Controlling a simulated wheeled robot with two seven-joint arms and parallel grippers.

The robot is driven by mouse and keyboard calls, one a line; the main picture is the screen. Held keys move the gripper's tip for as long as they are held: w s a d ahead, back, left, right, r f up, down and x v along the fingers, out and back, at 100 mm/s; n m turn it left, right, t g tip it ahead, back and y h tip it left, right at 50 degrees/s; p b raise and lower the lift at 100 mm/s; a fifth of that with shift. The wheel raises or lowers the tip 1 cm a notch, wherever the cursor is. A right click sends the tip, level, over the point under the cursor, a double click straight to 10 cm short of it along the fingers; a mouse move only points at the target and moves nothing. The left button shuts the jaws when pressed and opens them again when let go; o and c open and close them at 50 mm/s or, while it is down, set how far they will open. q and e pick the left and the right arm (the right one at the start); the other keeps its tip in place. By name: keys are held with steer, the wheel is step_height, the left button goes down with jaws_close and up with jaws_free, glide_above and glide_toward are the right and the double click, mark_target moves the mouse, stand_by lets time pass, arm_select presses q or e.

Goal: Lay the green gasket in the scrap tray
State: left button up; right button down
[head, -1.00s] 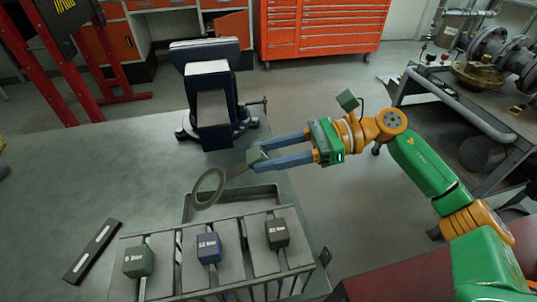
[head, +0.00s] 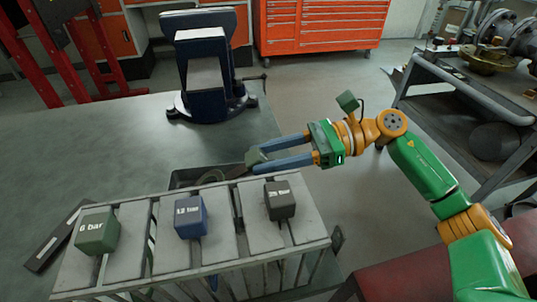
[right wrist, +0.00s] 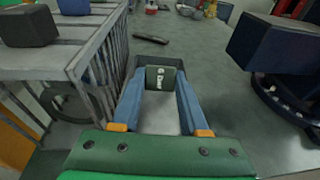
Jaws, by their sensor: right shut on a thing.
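The block (right wrist: 160,78) shows between the fingertips in the right wrist view. The dark scrap tray (head: 177,177) sits behind the rack, mostly hidden. My left gripper is not in view.
A slatted rack (head: 140,240) stands in front with a green block (head: 97,232), a blue block (head: 190,216) and a dark grey block (head: 280,200). A dark vise (head: 205,75) stands behind. A dark strip (head: 50,245) lies left. The bench's left middle is clear.

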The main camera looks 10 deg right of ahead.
steer(key=shift+c, duration=1.7)
jaws_free()
steer(key=b+v, duration=0.1)
steer(key=v, duration=0.6)
steer(key=shift+b, duration=0.35)
